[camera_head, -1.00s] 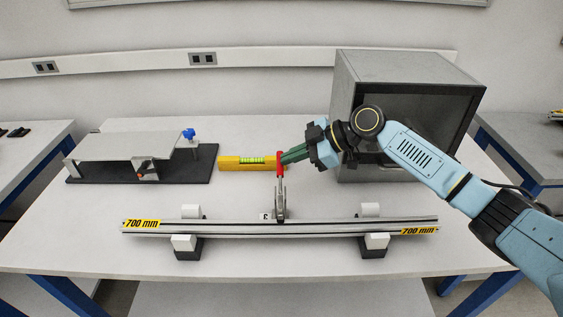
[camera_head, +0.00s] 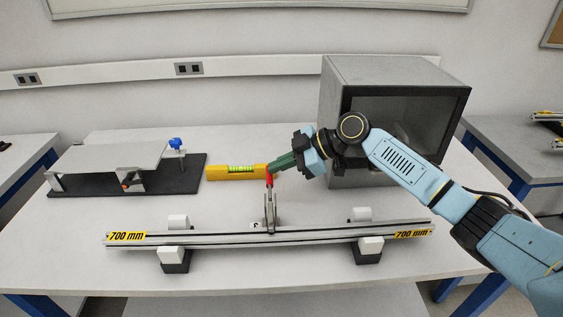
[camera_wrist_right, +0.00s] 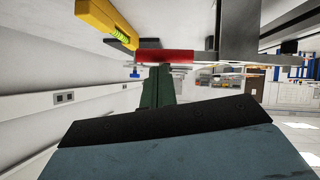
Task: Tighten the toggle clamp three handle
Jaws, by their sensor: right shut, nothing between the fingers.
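The toggle clamp (camera_head: 269,210) stands upright at the middle of the metal rail, next to a small label reading 3. Its red handle (camera_head: 268,178) points up; it also shows as a red bar in the right wrist view (camera_wrist_right: 165,56). My right gripper (camera_head: 274,170) comes in from the right. Its green fingers (camera_wrist_right: 157,82) are shut, with their tips at the red handle. They look to be against its side, with nothing between them; exact contact is hard to tell. My left gripper is not in view.
The aluminium rail (camera_head: 320,233) marked 700 mm lies across the table front on black-and-white supports. A yellow level (camera_head: 228,172) lies behind the handle. A plate fixture with a blue knob (camera_head: 175,144) is at left. A grey box (camera_head: 338,120) stands behind my right arm.

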